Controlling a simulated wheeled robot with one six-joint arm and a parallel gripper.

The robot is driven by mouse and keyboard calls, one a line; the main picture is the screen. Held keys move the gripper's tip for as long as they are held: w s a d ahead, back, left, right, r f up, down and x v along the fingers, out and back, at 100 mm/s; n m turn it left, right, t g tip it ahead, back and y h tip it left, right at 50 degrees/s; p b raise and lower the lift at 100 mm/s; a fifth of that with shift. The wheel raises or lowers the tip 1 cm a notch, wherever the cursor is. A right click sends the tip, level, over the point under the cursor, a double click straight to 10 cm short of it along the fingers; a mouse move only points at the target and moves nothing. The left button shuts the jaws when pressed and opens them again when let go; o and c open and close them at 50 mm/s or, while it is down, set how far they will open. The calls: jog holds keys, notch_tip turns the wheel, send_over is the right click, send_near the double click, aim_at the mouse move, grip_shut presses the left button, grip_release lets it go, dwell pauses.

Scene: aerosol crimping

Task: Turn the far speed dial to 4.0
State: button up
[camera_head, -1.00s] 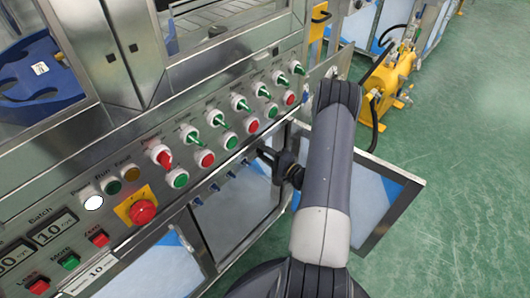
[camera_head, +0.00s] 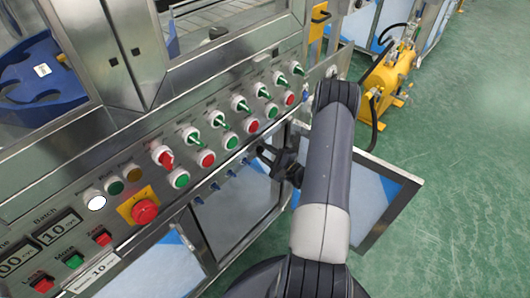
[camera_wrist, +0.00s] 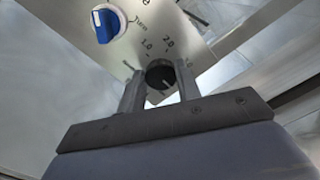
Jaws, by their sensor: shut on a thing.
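The speed dial (camera_wrist: 159,76) is a dark round knob on the metal panel in the wrist view, with scale marks 1.0 and 2.0 above it. A pale line shows on its face, but I cannot read the value it points at. My gripper (camera_wrist: 160,71) has one finger on each side of the dial and is shut on it. In the head view my gripper (camera_head: 266,158) is at the panel's lower edge, and the dial is hidden there.
A blue knob (camera_wrist: 106,23) sits up and left of the dial. Green and red switches and buttons (camera_head: 231,141) line the panel above my gripper in the head view. An open cabinet door (camera_head: 385,205) stands at right.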

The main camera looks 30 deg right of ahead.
jog(key=o, duration=1)
jog(key=p+v, duration=0.1)
jog(key=v, duration=0.9)
jog(key=shift+s+d, duration=0.15)
jog(key=shift+s, duration=0.25)
jog(key=b+x, duration=0.1)
jog(key=x, duration=1)
jog(key=shift+s, duration=0.1)
